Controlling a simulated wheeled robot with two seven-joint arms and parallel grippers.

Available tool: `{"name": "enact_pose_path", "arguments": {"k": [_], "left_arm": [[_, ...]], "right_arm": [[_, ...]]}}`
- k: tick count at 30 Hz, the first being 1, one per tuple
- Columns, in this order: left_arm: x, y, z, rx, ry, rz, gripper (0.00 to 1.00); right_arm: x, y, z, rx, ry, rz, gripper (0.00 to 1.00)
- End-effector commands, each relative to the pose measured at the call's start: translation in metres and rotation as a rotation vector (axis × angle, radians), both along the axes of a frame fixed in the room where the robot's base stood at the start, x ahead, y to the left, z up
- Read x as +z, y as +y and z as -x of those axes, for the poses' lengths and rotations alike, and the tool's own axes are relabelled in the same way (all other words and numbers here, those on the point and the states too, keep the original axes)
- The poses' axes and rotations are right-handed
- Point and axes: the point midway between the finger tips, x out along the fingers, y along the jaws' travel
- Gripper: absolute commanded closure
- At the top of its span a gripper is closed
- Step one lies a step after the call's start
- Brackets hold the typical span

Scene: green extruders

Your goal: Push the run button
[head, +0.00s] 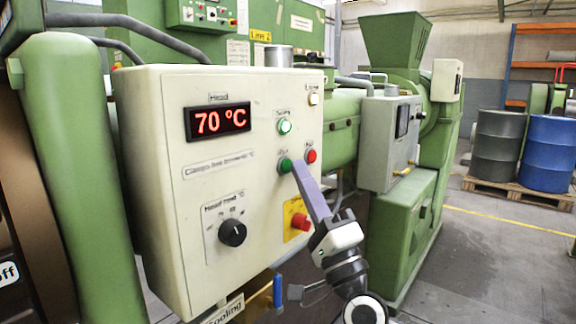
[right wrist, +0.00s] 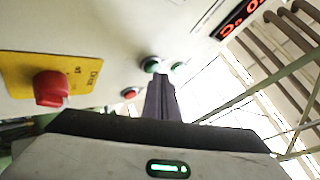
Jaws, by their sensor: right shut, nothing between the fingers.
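The cream control panel (head: 160,110) carries a green button (head: 285,165) with a red button (head: 310,156) to its right. Their small labels are too blurred to read. My right gripper (head: 297,164) is shut and empty, its fingertips right beside the green button in the head view. In the right wrist view the shut fingers (right wrist: 160,80) point at the green button (right wrist: 152,65), with the red button (right wrist: 130,93) just left of them. I cannot tell whether the tips touch the green button. My left gripper is not in view.
A lit green lamp (head: 284,126) sits above the buttons. A red mushroom button on a yellow plate (head: 299,222) is below, close to my right gripper. A black knob (head: 232,233) and a 70 °C display (head: 218,121) are further left.

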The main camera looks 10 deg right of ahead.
Motion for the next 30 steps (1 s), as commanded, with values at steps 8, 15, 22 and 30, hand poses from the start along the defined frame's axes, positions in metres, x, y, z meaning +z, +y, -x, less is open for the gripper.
{"name": "enact_pose_path", "arguments": {"k": [8,15,22,30], "left_arm": [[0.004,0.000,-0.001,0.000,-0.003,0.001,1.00],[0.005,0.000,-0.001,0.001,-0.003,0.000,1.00],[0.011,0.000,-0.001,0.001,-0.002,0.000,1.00],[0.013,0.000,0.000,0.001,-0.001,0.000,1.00]], "right_arm": [[0.000,-0.005,0.006,-0.001,0.000,0.001,1.00],[0.000,-0.007,0.008,-0.002,0.001,0.000,1.00],[0.001,-0.020,0.026,-0.001,0.001,0.001,1.00],[0.000,-0.034,0.044,-0.001,0.001,-0.001,1.00]]}}
